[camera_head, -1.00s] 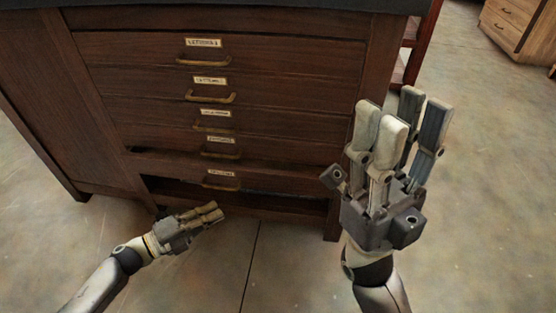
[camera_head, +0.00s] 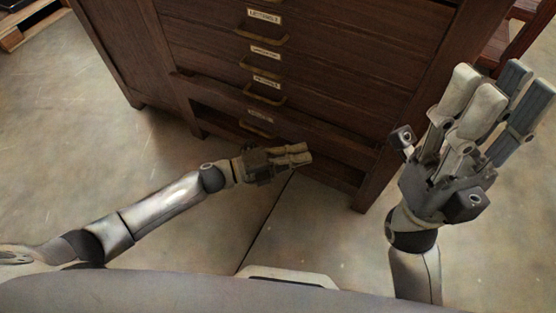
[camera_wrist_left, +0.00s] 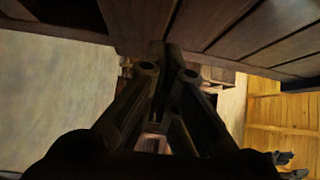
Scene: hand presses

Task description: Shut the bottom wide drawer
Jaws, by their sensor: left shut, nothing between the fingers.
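The bottom wide drawer (camera_head: 322,131) is in the dark wooden cabinet, low in the head view, and has a pale label on its front. Its front juts out a little from the drawers above, and a dark gap shows below it. My left gripper (camera_head: 308,154) is shut and empty, low in front of the drawer; whether it touches the front cannot be told. In the left wrist view its dark fingers (camera_wrist_left: 168,70) point at dark wood. My right gripper (camera_head: 492,98) is open and empty, raised at the right, fingers up.
Several closed drawers with brass handles (camera_head: 262,97) are above in the cabinet (camera_head: 165,50). A cabinet leg (camera_head: 364,190) stands at the right front corner. The concrete floor (camera_head: 130,180) in front is clear. A pallet (camera_head: 25,22) lies at the far left.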

